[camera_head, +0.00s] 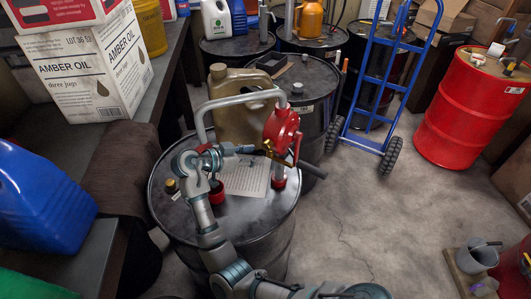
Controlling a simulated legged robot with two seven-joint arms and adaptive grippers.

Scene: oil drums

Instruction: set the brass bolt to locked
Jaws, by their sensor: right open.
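A red rotary pump (282,130) with a grey curved pipe stands on the near black drum (258,222). A small brass piece, which looks like the bolt (269,150), sits at the pump's lower left side. It is too small to tell whether it is at locked. My right arm reaches up over the drum, and my right gripper (244,149) is open just left of the brass piece, pointing at it. I cannot tell whether the fingers touch it. My left gripper is not in view.
A tan jug (240,110) stands behind the pump pipe. A paper sheet (246,177) lies on the drum top. A blue hand truck (385,75) and a red drum (468,110) stand right. Boxes and a blue jug (40,195) are left. Floor at centre right is clear.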

